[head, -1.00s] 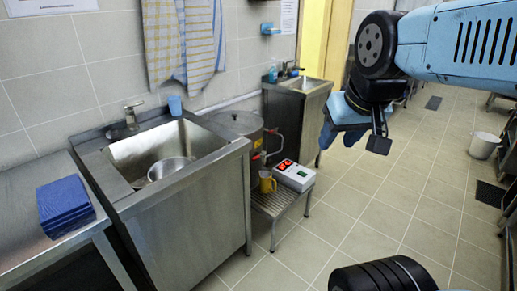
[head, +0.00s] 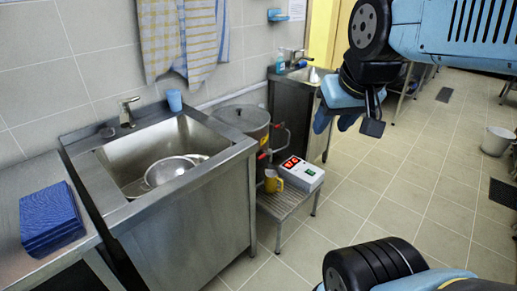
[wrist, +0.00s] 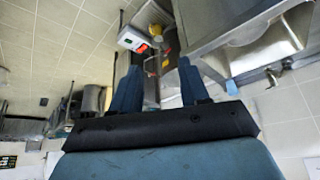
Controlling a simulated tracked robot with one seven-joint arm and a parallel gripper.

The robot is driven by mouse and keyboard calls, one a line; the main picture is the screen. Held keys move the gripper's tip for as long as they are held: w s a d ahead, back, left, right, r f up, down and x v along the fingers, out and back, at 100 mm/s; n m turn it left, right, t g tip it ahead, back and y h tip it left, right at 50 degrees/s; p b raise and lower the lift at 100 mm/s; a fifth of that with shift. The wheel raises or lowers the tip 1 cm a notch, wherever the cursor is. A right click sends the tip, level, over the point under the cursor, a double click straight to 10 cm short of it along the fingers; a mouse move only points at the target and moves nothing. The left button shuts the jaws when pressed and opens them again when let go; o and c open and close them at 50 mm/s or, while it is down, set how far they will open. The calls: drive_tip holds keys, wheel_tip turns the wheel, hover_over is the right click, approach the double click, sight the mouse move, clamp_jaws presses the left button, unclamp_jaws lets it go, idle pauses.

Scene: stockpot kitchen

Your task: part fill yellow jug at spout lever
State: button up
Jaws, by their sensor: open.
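The yellow jug (head: 273,181) stands on a low metal stand (head: 285,204) beside a white box with a red lit display (head: 301,173). Behind it is a large steel pot (head: 243,119) with a lid and a red-handled spout lever (head: 263,156) on its side. The wrist view, which is upside down, also shows the jug (wrist: 156,30) and the white box (wrist: 132,39). My gripper (head: 347,122) is raised to the right of the pot, open and empty, well apart from the jug. Its two blue fingers also show in the wrist view (wrist: 160,85).
A steel sink (head: 170,160) with a colander in it stands left of the pot. Folded blue cloths (head: 50,219) lie on the left counter. A second sink unit (head: 300,100) stands behind.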

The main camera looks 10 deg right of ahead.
drive_tip(key=m+g+y, duration=0.1)
drive_tip(key=m+g, duration=0.3)
drive_tip(key=m, duration=0.7)
hover_over(263, 155)
drive_tip(key=s+d, duration=0.2)
wheel_tip(263, 155, down, 39)
drive_tip(key=f, duration=0.4)
drive_tip(key=w+a+f, duration=0.1)
drive_tip(key=f, duration=0.4)
drive_tip(key=w+a+f, duration=0.1)
drive_tip(key=f, duration=0.4)
drive_tip(key=shift+c, duration=0.4)
